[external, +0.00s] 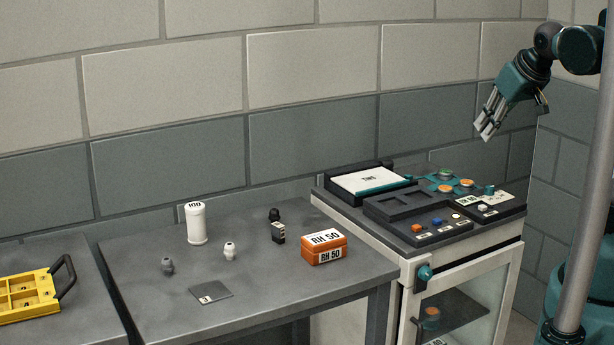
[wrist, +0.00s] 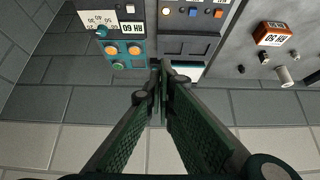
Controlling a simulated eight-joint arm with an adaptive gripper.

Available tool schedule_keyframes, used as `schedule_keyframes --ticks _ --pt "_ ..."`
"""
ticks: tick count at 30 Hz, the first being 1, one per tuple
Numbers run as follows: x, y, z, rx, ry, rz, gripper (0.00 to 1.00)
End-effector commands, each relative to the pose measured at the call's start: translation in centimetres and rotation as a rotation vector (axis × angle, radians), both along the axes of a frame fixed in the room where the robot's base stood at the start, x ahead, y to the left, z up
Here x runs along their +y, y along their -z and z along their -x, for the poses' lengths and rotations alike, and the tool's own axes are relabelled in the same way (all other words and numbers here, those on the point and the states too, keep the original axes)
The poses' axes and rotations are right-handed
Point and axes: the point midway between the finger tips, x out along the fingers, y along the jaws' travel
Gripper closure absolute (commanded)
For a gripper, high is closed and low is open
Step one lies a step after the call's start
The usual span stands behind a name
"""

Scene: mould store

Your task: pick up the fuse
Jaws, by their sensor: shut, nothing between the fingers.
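No single piece is plainly marked as the fuse. On the grey table stand a white cylinder (external: 196,224) marked 100, a small pale bottle-shaped piece (external: 229,251), a darker grey one (external: 167,266) and a small black block (external: 278,233) with a pale label. I cannot tell which is the fuse. The white cylinder also shows at the right of the wrist view (wrist: 284,76), with small pieces near it. My gripper (external: 485,130) is shut and empty, high above the cabinet at the right, well away from the table pieces. Its fingers meet mid-picture in the wrist view (wrist: 162,68).
An orange box (external: 324,251) marked RH 50 stands at the table's right. A flat grey plate (external: 210,291) lies in front. A cabinet (external: 408,272) with panels, buttons and trays stands right of the table. A yellow case (external: 42,293) is at far left.

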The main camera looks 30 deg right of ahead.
Motion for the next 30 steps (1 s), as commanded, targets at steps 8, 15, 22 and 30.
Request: schedule_keyframes --ticks 8,15,22,30 --pt "0.00 0.01 -0.01 0.000 0.001 -0.001 1.00" --pt "0.01 0.01 0.00 0.000 0.001 -0.001 0.96" --pt "0.01 0.01 0.00 0.000 0.001 -0.001 0.66" --pt "0.01 0.01 -0.01 0.000 0.001 -0.001 0.61"
